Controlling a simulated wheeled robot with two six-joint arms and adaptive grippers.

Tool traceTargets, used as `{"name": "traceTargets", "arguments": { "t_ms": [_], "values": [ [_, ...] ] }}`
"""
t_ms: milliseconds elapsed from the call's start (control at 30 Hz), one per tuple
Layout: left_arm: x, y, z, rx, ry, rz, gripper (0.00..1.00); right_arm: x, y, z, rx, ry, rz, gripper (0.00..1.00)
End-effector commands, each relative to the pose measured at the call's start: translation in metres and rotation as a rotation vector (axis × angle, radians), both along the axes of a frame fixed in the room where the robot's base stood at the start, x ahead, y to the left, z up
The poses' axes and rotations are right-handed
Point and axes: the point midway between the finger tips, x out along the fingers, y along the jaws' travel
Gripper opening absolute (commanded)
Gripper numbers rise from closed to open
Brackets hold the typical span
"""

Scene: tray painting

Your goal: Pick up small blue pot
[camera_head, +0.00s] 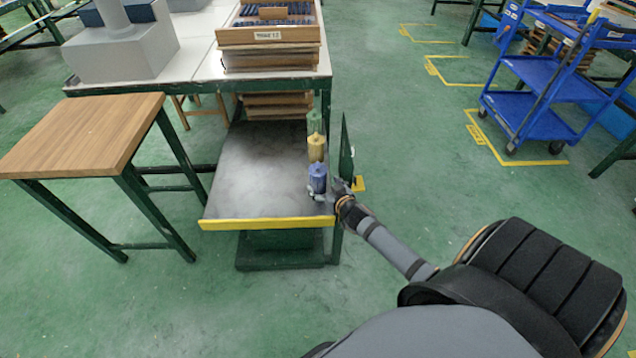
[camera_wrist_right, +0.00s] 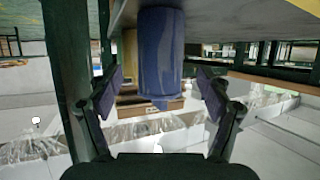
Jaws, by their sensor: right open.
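The small blue pot (camera_head: 318,178) stands on the dark metal table (camera_head: 255,170), near its right edge. It also shows in the right wrist view (camera_wrist_right: 161,55), upside down in that picture and between the two fingers. My right gripper (camera_head: 325,195) reaches in from the right at the pot. In the right wrist view my right gripper (camera_wrist_right: 160,95) is open, with one finger on each side of the pot and a visible gap to each. My left gripper is in neither view.
A yellow pot (camera_head: 316,148) and a green pot (camera_head: 314,122) stand in a row behind the blue one. A green upright panel (camera_head: 346,150) rises beside the table's right edge. A wooden stool-like table (camera_head: 85,135) stands to the left. A blue cart (camera_head: 545,85) is at the far right.

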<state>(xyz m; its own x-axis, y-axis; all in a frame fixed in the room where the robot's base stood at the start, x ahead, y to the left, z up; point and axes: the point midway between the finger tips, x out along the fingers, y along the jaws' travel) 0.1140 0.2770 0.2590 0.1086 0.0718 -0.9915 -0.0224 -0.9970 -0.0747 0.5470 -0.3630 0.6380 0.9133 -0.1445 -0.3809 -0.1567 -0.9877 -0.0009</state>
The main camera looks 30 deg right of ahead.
Motion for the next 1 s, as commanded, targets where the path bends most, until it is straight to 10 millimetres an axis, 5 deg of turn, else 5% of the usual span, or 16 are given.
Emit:
{"name": "traceTargets", "arguments": {
  "t_ms": [200,433,733,1000],
  "values": [
    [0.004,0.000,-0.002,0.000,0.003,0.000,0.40,0.028,-0.004,-0.011,0.001,0.000,0.000,0.79],
    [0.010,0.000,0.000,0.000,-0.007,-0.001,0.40,0.029,-0.004,-0.012,-0.001,0.000,0.001,0.79],
    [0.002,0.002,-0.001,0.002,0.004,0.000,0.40,0.029,-0.004,-0.012,-0.001,0.000,0.000,0.38],
    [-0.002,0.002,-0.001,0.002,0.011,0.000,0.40,0.029,-0.004,-0.010,-0.001,-0.003,0.001,0.36]
  ]
}}
